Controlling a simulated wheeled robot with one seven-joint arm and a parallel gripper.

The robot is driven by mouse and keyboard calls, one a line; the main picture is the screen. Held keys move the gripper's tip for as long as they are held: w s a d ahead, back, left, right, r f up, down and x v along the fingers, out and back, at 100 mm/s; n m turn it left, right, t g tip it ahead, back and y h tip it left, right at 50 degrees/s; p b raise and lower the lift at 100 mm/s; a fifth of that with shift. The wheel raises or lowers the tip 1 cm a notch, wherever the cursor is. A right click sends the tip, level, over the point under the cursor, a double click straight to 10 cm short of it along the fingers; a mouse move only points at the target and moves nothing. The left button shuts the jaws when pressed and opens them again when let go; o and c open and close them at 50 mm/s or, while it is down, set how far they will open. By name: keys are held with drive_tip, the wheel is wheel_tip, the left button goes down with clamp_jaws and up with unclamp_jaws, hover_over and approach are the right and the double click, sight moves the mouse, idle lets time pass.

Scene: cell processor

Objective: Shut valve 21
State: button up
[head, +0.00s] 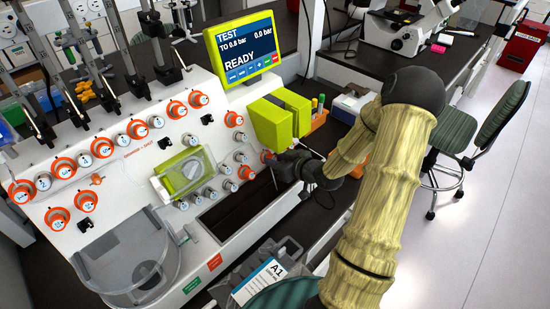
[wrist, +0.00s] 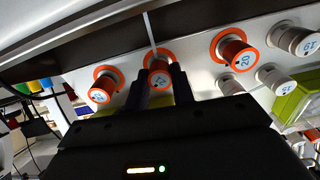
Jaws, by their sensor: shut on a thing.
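Valve 21 (wrist: 158,72) is a knob with an orange collar and a pale numbered face, in the upper middle of the wrist view. The number is small and hard to read, but the knob sits between valve 20 (wrist: 236,54) on its right and another orange-collared knob (wrist: 102,90) on its left. The two dark fingers of my gripper (wrist: 159,82) lie on either side of valve 21 and are shut on it. In the head view my gripper (head: 277,161) reaches the right end of the panel and mostly hides this valve.
The white panel (head: 130,165) carries several other orange and grey knobs. Green blocks (head: 280,120) stand just above my gripper, below a screen (head: 243,49) reading TEST and READY. A green-framed clear cover (head: 184,174) sits left. A chair (head: 480,130) stands at the right.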

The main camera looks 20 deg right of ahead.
drive_tip(key=m+p, duration=0.3)
drive_tip(key=m, duration=0.1)
drive_tip(key=shift+r, duration=0.25)
drive_tip(key=shift+f+m+p, duration=0.15)
drive_tip(key=shift+m+p, duration=1.05)
drive_tip(key=shift+m, duration=0.5)
drive_tip(key=o, duration=1)
drive_tip(key=v, duration=1.7)
drive_tip(key=shift+b, duration=0.4)
drive_tip(key=shift+s+d, duration=0.1)
drive_tip(key=shift+s, duration=0.05)
